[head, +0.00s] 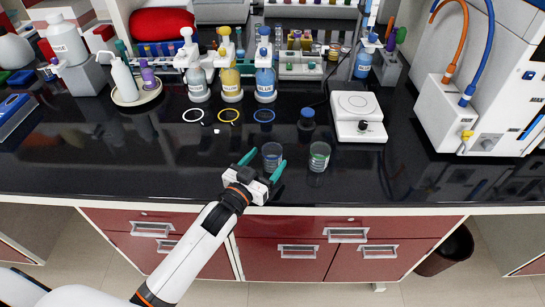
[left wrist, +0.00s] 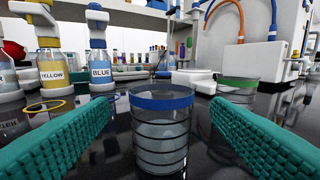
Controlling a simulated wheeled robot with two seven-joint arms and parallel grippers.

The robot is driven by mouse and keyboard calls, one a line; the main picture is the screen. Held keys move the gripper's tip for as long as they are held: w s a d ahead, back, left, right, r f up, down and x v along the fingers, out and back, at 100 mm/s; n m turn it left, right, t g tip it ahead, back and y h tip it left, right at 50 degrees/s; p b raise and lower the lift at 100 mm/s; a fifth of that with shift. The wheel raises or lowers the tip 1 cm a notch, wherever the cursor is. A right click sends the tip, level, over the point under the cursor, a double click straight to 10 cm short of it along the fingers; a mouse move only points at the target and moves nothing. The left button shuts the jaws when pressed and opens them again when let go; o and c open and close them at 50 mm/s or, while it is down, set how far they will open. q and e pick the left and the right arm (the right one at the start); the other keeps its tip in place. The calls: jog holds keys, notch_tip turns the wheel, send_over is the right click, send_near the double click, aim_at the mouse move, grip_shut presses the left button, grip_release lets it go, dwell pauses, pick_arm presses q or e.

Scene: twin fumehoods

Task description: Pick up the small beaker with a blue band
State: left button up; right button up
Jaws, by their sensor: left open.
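The small beaker with a blue band (head: 272,155) stands upright on the black bench near its front edge. In the left wrist view the blue-banded beaker (left wrist: 162,130) is clear glass with dark rings and a blue rim, in the middle between the fingers. My left gripper (head: 263,165) is open, its teal fingers on either side of the beaker with gaps showing. The fingers (left wrist: 162,135) also show at both sides of the left wrist view. A similar beaker with a green band (head: 319,156) stands just to the right. My right gripper is not in view.
Three dispensing bottles, including a yellow one (head: 230,82) and a blue one (head: 265,84), stand behind with coloured rings before them. The bench front is clear to the left.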

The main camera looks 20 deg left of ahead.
aim_at(276, 151)
pick_arm(q)
jog(key=shift+w+d, duration=0.1)
jog(key=shift+w, duration=0.3)
jog(key=x, duration=0.2)
jog(key=p+x, duration=0.1)
jog(key=x, duration=0.1)
jog(key=shift+d+f, duration=0.1)
jog(key=shift+f, duration=0.3)
jog(key=shift+w+f, duration=0.1)
jog(key=shift+w, duration=0.2)
jog(key=c, duration=1)
jog(key=shift+c, duration=0.5)
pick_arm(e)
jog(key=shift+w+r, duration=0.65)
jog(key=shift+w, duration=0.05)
